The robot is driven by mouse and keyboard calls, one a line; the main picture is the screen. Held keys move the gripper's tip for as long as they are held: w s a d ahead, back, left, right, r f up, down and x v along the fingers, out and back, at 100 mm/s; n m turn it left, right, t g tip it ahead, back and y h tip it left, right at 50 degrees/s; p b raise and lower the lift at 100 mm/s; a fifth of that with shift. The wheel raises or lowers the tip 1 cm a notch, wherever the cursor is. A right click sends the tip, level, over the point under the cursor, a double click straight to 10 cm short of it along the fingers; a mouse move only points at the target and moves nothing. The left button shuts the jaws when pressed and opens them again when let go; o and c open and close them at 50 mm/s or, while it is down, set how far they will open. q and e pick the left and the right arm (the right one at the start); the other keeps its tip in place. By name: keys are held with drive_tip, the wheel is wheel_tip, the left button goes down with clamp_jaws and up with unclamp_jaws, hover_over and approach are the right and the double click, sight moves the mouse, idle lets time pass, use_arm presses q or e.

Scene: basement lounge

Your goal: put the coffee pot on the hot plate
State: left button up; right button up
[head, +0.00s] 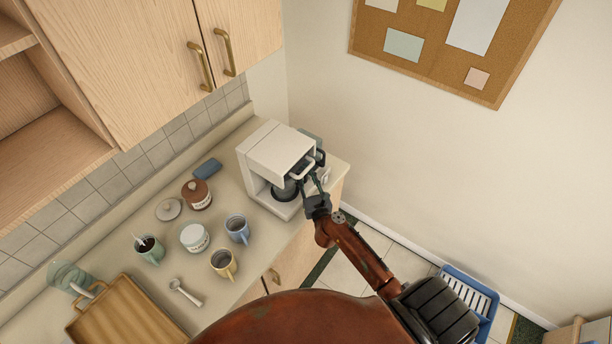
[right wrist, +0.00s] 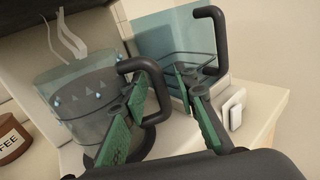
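The glass coffee pot (right wrist: 85,100) with a black handle (right wrist: 150,68) is at the left of the right wrist view, under the white coffee maker (head: 279,153). A dark round hot plate (head: 285,192) shows at the machine's base; its dark edge also shows below the pot in the right wrist view. I cannot tell whether the pot rests flat on it. My right gripper (head: 316,187) is at the front right of the machine. Its green-padded fingers (right wrist: 166,90) are apart, with the pot handle's outer bar between or just beyond them. My left gripper is out of view.
A bluish clear tank (right wrist: 180,45) with a black handle stands close right of the fingers. The counter ends just right of the machine.

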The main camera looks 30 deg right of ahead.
drive_tip(key=shift+r, duration=0.25)
drive_tip(key=b+v, duration=0.1)
drive_tip(key=v, duration=1.1)
drive_tip(key=s+f+n+g+y, duration=0.15)
drive_tip(key=s+f+n, duration=0.25)
drive_tip(key=f+n, duration=0.55)
drive_tip(key=s+f+n+g+y, duration=0.15)
drive_tip(key=s+f+n, duration=0.35)
drive_tip(key=f, duration=1)
drive_tip(key=s+f+n+g+y, duration=0.1)
drive_tip(key=s+f+n+g, duration=0.25)
drive_tip(key=f+n, duration=0.65)
drive_tip(key=s+f+n+g, duration=0.3)
drive_tip(key=s+f+n, duration=0.2)
drive_tip(key=s, duration=0.6)
drive_tip(key=s+a+f+n+g, duration=0.1)
drive_tip(key=s+f+n+g, duration=0.2)
drive_tip(key=s+f, duration=0.6)
drive_tip(key=s+a+f+n+g, duration=0.1)
drive_tip(key=s+f+n+g, duration=0.2)
drive_tip(key=s+f+n, duration=0.4)
drive_tip(key=s+n, duration=0.1)
drive_tip(key=s, duration=0.6)
drive_tip(key=shift+a+f+g, duration=0.15)
drive_tip(key=shift+a+g, duration=0.05)
drive_tip(key=shift+g, duration=0.15)
